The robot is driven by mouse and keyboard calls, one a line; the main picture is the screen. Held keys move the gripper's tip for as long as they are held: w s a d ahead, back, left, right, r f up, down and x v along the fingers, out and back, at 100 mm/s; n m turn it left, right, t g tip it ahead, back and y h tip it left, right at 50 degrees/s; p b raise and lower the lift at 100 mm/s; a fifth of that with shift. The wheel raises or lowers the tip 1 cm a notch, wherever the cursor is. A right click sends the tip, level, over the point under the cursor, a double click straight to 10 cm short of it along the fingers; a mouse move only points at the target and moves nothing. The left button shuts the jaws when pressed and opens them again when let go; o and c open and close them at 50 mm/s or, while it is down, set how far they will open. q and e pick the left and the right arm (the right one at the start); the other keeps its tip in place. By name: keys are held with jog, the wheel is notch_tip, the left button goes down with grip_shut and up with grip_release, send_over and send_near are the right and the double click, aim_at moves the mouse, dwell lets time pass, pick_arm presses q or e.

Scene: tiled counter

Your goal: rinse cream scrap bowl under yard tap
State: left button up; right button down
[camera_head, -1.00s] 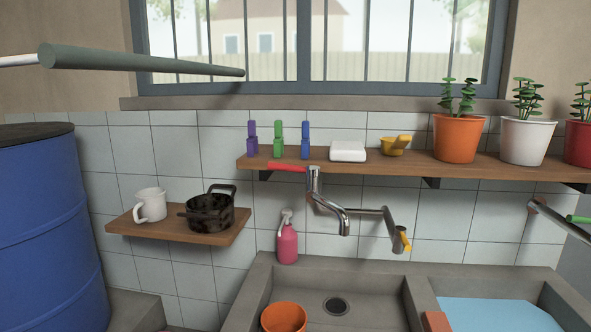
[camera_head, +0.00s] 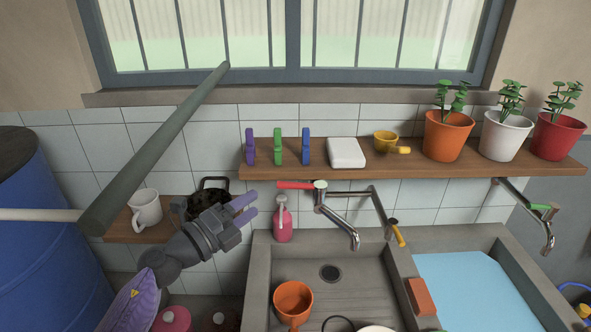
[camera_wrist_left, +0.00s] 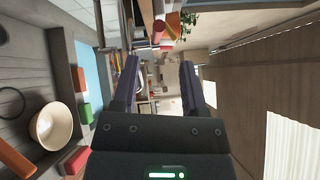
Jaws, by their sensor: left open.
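The cream bowl (camera_head: 376,328) shows only as a pale rim at the bottom edge of the head view. It shows more fully in the left wrist view (camera_wrist_left: 51,127), in the grey sink area, to the left of my fingers. A metal tap (camera_head: 338,220) with a red lever (camera_head: 296,185) hangs over the left basin (camera_head: 345,292), its spout pointing down. No water is seen running. My left gripper (camera_head: 254,208) is open and empty, left of the red lever and the pink pump bottle. It is apart from the bowl. My right gripper is out of view.
An orange pot (camera_head: 293,300) stands in the left basin; a pink pump bottle (camera_head: 283,222) stands behind. The right basin holds blue water (camera_head: 470,285). A green-handled tap (camera_head: 530,215) is at right. A pole (camera_head: 160,145) crosses above my left arm, and the shelf (camera_head: 400,164) overhangs the taps.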

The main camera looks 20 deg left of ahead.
aim_at(283, 185)
pick_arm(q)
jog(key=x, duration=0.9)
jog(key=shift+f, duration=0.15)
grip_shut()
dwell(1.0)
